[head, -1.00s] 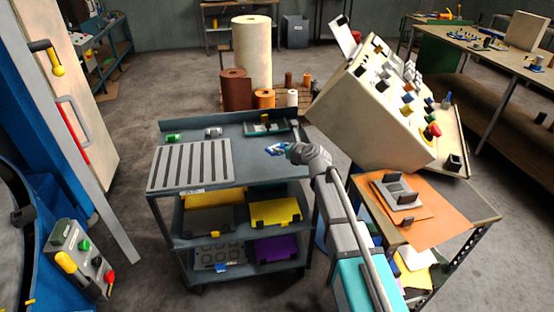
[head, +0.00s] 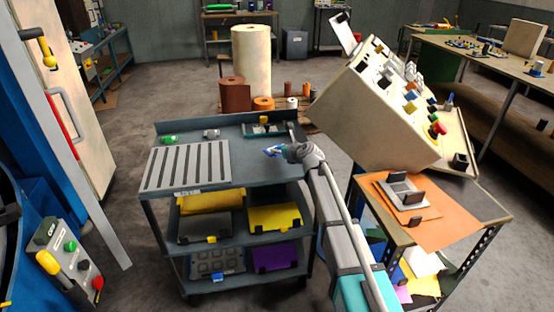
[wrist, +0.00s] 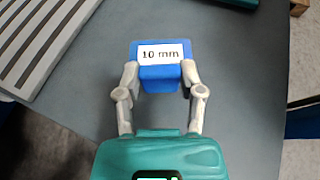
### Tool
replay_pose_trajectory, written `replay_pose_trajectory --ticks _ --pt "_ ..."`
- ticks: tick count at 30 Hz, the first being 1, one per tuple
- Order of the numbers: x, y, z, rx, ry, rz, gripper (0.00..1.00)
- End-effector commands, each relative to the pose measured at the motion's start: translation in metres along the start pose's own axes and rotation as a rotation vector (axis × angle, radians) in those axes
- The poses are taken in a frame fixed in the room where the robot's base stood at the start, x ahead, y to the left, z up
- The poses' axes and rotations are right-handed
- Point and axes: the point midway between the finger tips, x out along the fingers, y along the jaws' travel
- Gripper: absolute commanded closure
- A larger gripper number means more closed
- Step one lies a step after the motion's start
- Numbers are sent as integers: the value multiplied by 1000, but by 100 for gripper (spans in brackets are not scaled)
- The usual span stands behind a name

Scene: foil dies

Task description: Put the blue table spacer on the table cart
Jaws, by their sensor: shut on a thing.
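The blue table spacer (wrist: 159,75) is a small block with a white label reading "10 mm". My gripper (wrist: 160,78) is shut on it, one finger on each side, in the wrist view. In the head view my gripper (head: 285,151) is over the right part of the table cart's (head: 262,175) grey top, and the spacer (head: 272,151) shows as a small blue patch at its tip. I cannot tell whether the spacer touches the cart top or is a little above it.
A slotted grey rack (head: 187,165) covers the cart top's left. Bare top surrounds the gripper. A large control console (head: 385,110) stands to the right.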

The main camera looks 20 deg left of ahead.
Motion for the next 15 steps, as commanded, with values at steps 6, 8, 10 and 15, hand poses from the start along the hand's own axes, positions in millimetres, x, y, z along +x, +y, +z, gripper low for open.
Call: replay_pose_trajectory --ticks 6,8,10,15 --pt "0 0 0 0 0 0 98" --pt "1 0 0 0 0 0 98" --pt "3 -1 -2 0 0 0 98" --pt "14 -5 -10 0 0 0 98"
